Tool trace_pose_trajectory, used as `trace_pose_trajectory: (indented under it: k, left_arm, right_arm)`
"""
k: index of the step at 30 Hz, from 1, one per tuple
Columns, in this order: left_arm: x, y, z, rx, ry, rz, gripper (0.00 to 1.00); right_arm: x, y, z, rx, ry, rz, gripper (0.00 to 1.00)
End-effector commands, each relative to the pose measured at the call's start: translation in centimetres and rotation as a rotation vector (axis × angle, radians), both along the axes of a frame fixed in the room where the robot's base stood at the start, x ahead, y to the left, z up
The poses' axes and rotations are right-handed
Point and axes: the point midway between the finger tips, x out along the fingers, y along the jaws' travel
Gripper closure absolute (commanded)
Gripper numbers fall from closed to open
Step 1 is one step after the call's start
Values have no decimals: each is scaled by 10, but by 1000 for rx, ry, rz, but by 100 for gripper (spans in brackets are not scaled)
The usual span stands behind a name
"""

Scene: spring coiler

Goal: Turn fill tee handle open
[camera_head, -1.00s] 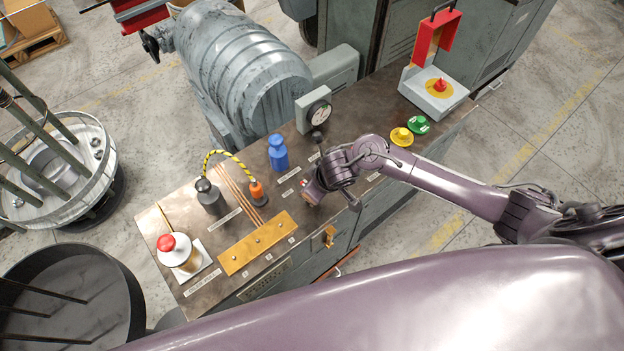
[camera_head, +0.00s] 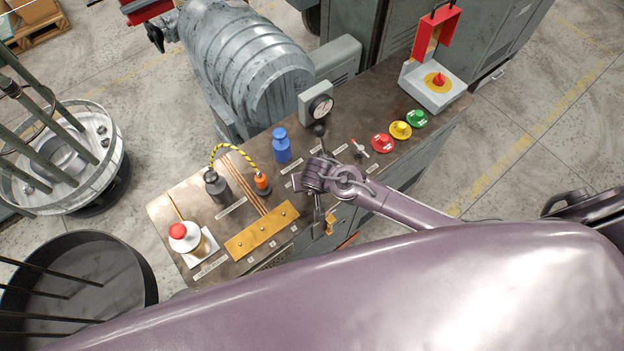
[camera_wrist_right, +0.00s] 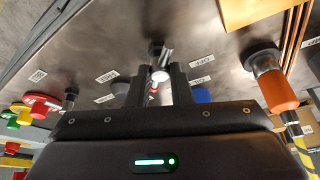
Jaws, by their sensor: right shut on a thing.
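My right gripper (camera_wrist_right: 157,88) is low over the console top, its fingers closed around a short silver stem (camera_wrist_right: 164,66), which I take for the fill tee handle. The stem rises from a dark round base on the panel, with small labels on both sides. In the head view my right gripper (camera_head: 312,190) covers the handle, so its angle cannot be told there. My left gripper is not in view.
A blue bottle-like part (camera_head: 282,146), a gauge (camera_head: 319,104) and a black-knobbed lever (camera_head: 320,131) stand behind the gripper. An orange fitting (camera_head: 262,183) is to its left. Red (camera_head: 382,142), yellow (camera_head: 401,130) and green (camera_head: 417,118) buttons lie to its right.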

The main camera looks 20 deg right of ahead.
Motion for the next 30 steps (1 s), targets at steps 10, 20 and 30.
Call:
trace_pose_trajectory:
  k: [10, 20, 30]
  left_arm:
    - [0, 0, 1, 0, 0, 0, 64]
    - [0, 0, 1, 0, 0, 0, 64]
    - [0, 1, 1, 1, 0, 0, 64]
  right_arm:
    - [2, 0, 2, 1, -5, -33, 100]
    - [2, 0, 2, 1, -5, -32, 68]
    - [1, 0, 1, 1, -2, -29, 59]
